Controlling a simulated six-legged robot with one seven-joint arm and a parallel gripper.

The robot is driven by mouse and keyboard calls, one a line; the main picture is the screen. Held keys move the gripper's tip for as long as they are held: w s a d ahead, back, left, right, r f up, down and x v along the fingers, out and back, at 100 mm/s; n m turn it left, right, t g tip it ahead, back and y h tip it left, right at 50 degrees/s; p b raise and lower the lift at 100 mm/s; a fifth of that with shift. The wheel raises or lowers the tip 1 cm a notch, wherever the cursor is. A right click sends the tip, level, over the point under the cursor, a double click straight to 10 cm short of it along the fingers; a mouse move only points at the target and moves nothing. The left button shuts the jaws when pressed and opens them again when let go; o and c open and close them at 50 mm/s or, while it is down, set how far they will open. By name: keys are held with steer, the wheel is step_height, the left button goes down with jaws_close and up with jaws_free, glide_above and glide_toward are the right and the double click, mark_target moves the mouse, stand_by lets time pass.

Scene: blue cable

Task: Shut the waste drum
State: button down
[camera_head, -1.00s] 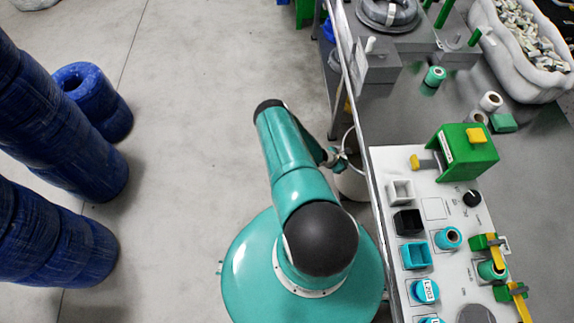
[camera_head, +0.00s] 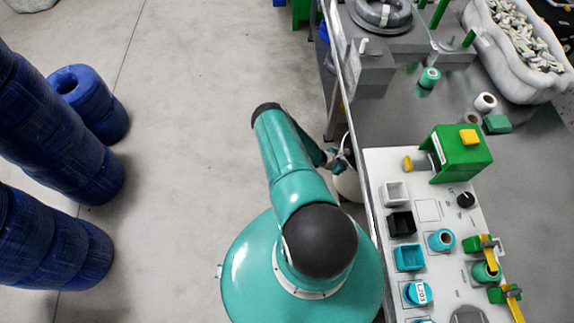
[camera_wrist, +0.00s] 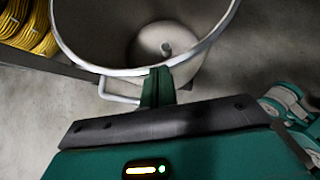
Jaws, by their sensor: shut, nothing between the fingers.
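The waste drum (camera_head: 348,186) is a pale round vessel on the floor beside the bench, partly hidden by my arm in the head view. In the wrist view its pale rim (camera_wrist: 90,68) curves across the top, around a grey hollow. A pale rounded surface with a small knob (camera_wrist: 166,48) shows within that curve; I cannot tell whether it is the lid. A pale loop handle (camera_wrist: 118,97) sticks out below the rim. My gripper (camera_wrist: 157,88) is shut and empty, its dark green fingers at the near rim; contact is unclear.
The bench edge (camera_head: 352,105) runs close along the drum's right side. A white panel with coloured blocks (camera_head: 428,210) lies on the bench. Blue coil stacks (camera_head: 60,125) stand at the left. Yellow coils (camera_wrist: 28,25) show in the wrist view. The floor between is clear.

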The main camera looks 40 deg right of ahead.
steer(key=a+f+v, duration=0.2)
steer(key=v, duration=1.1)
steer(key=shift+w, duration=0.35)
steer(key=shift+f, duration=0.1)
